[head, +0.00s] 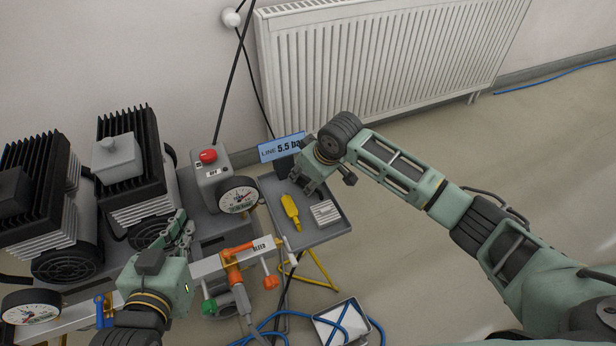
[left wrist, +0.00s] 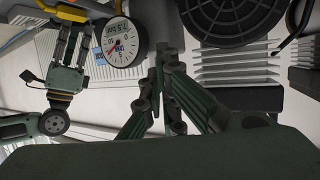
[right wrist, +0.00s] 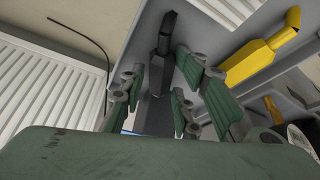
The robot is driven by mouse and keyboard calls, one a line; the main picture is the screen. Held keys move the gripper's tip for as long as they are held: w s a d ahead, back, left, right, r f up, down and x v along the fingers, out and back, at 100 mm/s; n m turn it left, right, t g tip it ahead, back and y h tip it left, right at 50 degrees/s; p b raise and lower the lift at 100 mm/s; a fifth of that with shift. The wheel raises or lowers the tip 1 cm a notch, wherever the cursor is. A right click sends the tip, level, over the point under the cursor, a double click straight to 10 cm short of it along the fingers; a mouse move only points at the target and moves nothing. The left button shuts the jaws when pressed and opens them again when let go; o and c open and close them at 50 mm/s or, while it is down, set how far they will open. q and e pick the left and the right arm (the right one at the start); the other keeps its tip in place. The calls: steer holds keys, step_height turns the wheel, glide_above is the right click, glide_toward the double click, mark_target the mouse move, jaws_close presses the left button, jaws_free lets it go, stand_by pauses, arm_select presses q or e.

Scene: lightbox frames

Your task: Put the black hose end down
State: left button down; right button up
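The black hose end (right wrist: 162,45) shows in the right wrist view, with its bent tip over the grey tray (head: 318,238). My right gripper (right wrist: 160,75) has its fingers apart on both sides of it, with narrow gaps seeming to show. Whether the hose end rests fully on the tray is hard to tell. In the head view my right gripper (head: 309,188) is low over the tray's far part and hides most of the hose end. My left gripper (head: 181,228) is shut and empty beside the compressors; its fingertips meet in the left wrist view (left wrist: 162,58).
A yellow hose end (head: 291,212) and a ribbed light block (head: 325,212) lie on the tray. A blue pressure sign (head: 281,148) stands at its far edge. A gauge (head: 238,195), a red-button box (head: 208,172) and the orange-handled bleed valve (head: 238,262) are to the left.

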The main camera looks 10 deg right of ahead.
arm_select(q)
steer(key=shift+w+f, duration=0.1)
arm_select(e)
steer(key=shift+o, duration=0.5)
steer(key=shift+s+f, duration=0.15)
steer(key=shift+f, duration=0.35)
steer(key=shift+d, duration=0.1)
